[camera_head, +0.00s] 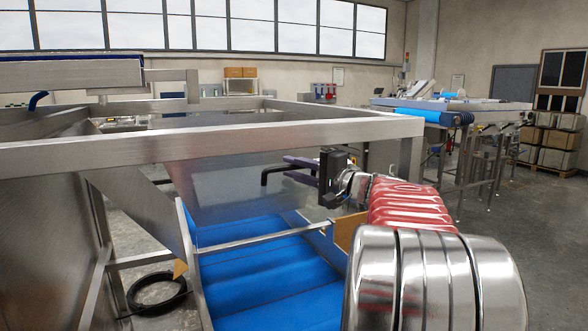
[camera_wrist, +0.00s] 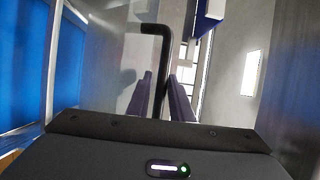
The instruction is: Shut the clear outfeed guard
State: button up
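The clear guard (camera_head: 230,185) is a see-through panel hanging at a slant from the steel frame above the blue belt. It shows as a hazy sheet at the left in the wrist view (camera_wrist: 105,60). Its bent black handle (camera_head: 265,175) sticks out towards my gripper (camera_head: 286,165). In the wrist view the handle (camera_wrist: 156,28) runs down the middle, between the two purple fingers of my gripper (camera_wrist: 160,75). The fingers stand apart on either side of it. I cannot tell whether either finger touches it.
The steel frame's top rail (camera_head: 220,142) runs across in front of the guard. The blue belt (camera_head: 265,280) lies below, with a thin crossbar over it. A black cable coil (camera_head: 157,293) lies on the floor at left. Another conveyor (camera_head: 450,105) stands back right.

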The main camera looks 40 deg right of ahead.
grip_shut()
dwell(0.6)
